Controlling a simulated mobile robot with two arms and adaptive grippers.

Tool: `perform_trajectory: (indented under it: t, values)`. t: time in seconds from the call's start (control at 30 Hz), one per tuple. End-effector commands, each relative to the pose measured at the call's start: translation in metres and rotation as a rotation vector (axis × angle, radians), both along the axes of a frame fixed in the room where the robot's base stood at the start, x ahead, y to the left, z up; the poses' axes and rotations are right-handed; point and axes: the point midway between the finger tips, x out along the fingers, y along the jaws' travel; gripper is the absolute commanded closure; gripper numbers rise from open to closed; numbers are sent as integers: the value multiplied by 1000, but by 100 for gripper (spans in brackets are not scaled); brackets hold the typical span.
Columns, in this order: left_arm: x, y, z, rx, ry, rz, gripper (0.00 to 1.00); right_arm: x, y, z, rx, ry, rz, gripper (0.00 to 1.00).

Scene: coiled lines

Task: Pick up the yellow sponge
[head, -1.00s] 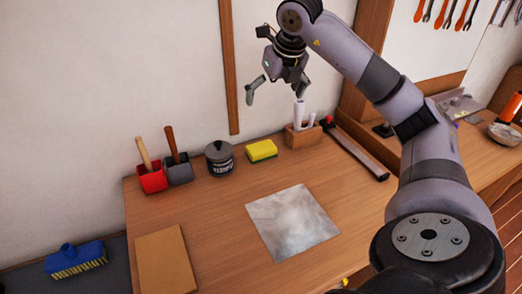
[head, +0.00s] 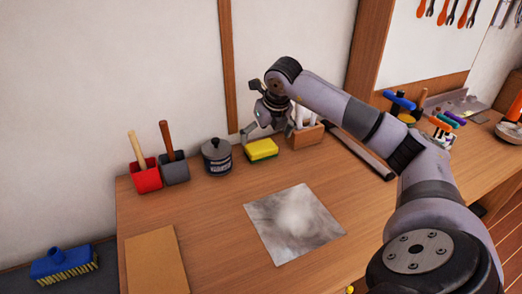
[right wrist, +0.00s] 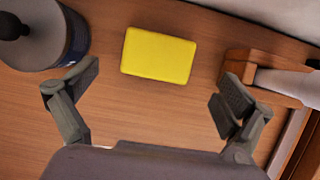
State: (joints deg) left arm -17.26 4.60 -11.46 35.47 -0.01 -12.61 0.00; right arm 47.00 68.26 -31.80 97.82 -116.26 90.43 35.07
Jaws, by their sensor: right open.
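The yellow sponge (head: 262,150) lies flat on the wooden table near the back wall, between a dark lidded pot and a wooden block. Its yellow top shows fully in the right wrist view (right wrist: 158,55). My right gripper (head: 267,135) is open and empty just above the sponge. In the right wrist view, its two fingers (right wrist: 152,92) stand wide apart on either side of the sponge's near edge, and the sponge is slightly beyond them, untouched as far as I can see. My left gripper is not in view.
The dark pot (head: 216,157) stands close left of the sponge, and the wooden block (head: 306,137) with white items close right. Red (head: 146,178) and grey (head: 174,170) holders stand further left. A grey sheet (head: 293,224) lies on the otherwise clear table middle.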

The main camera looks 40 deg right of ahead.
Motion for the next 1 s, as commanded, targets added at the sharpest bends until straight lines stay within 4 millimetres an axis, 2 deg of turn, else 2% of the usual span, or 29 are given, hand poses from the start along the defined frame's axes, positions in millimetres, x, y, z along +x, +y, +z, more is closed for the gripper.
perform_trajectory:
  t: [0.17,0.5,0.77,1.0]
  values:
    - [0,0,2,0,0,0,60,4,-1,-10,0,1,0,2]
    - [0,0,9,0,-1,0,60,22,-5,-51,0,1,-1,2]
    - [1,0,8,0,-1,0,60,23,-5,-54,0,-1,0,2]
    - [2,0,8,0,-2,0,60,23,-5,-54,0,-1,0,16]
